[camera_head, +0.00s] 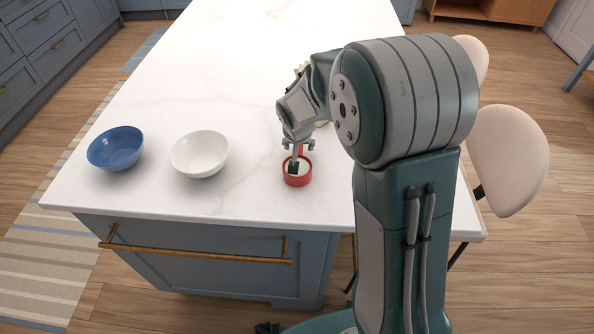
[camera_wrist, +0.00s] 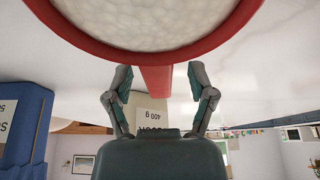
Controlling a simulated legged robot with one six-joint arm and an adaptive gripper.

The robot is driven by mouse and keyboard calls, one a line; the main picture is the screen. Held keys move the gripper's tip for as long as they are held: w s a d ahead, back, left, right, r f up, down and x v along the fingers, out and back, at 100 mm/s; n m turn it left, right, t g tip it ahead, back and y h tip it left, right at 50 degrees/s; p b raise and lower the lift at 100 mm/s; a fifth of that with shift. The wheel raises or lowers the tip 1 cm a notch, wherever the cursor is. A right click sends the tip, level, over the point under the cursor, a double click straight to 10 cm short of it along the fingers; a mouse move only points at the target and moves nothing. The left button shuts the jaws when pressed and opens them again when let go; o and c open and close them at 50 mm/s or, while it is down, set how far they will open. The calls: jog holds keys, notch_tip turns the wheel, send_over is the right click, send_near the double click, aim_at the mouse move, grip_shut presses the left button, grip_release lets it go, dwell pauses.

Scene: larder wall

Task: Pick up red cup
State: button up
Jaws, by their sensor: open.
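The red cup (camera_head: 300,182) stands on the white counter near its front edge, with pale contents showing inside. In the wrist view the cup (camera_wrist: 225,38) fills the top, and its red handle (camera_wrist: 157,80) points toward my gripper. My gripper (camera_head: 298,152) is right at the cup in the head view and hides part of it. In the wrist view its two fingers (camera_wrist: 160,76) are spread, one on each side of the handle, with gaps between. The cup is not gripped.
A white bowl (camera_head: 199,155) and a blue bowl (camera_head: 115,148) stand left of the cup. My arm hides the counter's right part. The counter's far left is clear.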

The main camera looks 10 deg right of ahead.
grip_shut()
jog(key=shift+r, duration=0.1)
